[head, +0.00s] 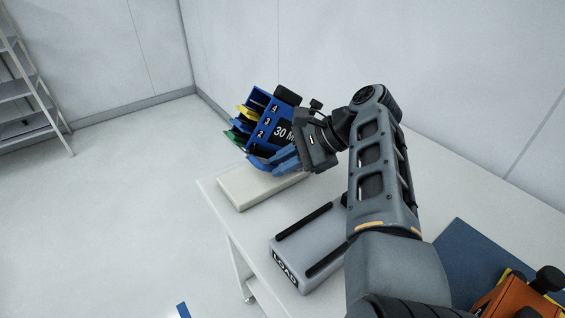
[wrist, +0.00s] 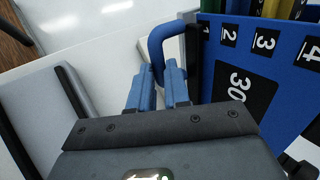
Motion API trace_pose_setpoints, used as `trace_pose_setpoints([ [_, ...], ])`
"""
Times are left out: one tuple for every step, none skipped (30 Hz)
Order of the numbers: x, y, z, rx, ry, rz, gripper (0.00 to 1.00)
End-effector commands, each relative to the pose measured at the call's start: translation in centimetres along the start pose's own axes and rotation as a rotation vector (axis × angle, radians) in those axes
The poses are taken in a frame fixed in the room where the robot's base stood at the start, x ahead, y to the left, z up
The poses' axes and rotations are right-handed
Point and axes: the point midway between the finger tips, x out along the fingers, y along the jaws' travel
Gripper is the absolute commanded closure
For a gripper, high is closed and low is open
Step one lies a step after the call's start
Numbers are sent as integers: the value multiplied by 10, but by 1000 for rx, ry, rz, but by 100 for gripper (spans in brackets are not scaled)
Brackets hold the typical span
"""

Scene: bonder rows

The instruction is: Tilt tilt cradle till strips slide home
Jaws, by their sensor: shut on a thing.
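A blue magazine (head: 262,127) with slot numbers and a "30" label is tilted above the table's far left end. Yellow strips (head: 244,112) and green strips (head: 235,138) stick out of its left side; several also show at the top of the wrist view. My gripper (head: 285,160) is shut on the magazine's blue loop handle (wrist: 166,36), its two blue fingertips close around it. A pale beige block (head: 247,190), perhaps the tilt cradle, lies on the table below the magazine. Whether the magazine touches the block I cannot tell.
A grey fixture (head: 287,268) marked LOAD with two black rails stands nearer on the white table (head: 228,218). A blue mat (head: 462,250) and an orange object (head: 510,298) are at lower right. A wall runs behind the table; a shelf rack (head: 28,85) stands far left.

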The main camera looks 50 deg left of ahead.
Motion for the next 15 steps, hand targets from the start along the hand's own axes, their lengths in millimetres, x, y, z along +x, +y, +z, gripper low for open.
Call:
trace_pose_setpoints([
  [-5,-3,-2,0,8,-10,100],
  [-5,-3,-2,-1,8,-10,100],
  [-4,-2,-2,-1,9,-9,81],
  [-4,-2,-2,-1,8,-9,79],
  [-4,-2,-2,-1,8,-8,76],
  [-4,-2,-2,-1,7,-7,72],
  [-3,-2,-1,-1,6,-7,69],
  [-3,-2,-1,-1,6,-6,66],
  [-2,-1,-1,-1,5,-5,62],
  [-2,-1,-1,-1,5,-5,59],
  [-2,-1,-1,-1,5,-4,58],
  [-2,-1,-1,-1,4,-4,58],
  [-2,-1,-1,0,4,-4,58],
  [-1,-1,-1,0,4,-3,58],
  [-1,-1,-1,0,4,-3,58],
])
